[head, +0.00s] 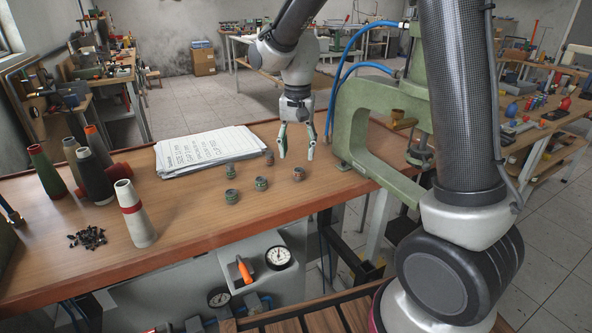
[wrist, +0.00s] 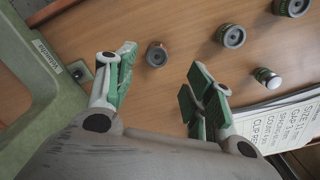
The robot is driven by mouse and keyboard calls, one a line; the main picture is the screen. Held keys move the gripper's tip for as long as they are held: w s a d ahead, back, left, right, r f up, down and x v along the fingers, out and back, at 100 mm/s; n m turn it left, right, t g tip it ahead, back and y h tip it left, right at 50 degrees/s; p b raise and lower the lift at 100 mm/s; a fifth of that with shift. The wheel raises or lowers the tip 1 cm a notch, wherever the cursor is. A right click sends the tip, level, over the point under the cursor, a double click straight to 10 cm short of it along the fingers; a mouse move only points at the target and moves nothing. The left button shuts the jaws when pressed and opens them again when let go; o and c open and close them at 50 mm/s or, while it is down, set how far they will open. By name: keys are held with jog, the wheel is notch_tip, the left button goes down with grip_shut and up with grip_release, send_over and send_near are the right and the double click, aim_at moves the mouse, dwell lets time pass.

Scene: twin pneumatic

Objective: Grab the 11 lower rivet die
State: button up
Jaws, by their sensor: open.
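Several small rivet dies stand on the wooden bench. In the head view they are a brownish die (head: 298,175), a green-grey die (head: 262,184), a front die (head: 231,196), a back-left die (head: 230,172) and a slim die (head: 270,158) by the papers. No number is readable on them, so I cannot tell which is 11. My gripper (head: 297,153) is open, empty and pointing down above the bench, close to the brownish die. In the wrist view, the brownish die (wrist: 156,55) shows between the spread fingers (wrist: 160,68), with other dies (wrist: 231,36) to the right.
A green C-frame press (head: 365,130) stands right of my gripper. A paper stack (head: 205,150) lies behind the dies. Thread cones (head: 137,215) and a pile of black bits (head: 88,238) are at left.

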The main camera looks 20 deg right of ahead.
aim_at(299, 171)
jog(key=f, duration=0.7)
jog(key=shift+s+d, duration=0.1)
jog(key=shift+d, duration=0.1)
jog(key=shift+r, duration=0.1)
jog(key=shift+c, duration=0.2)
grip_shut()
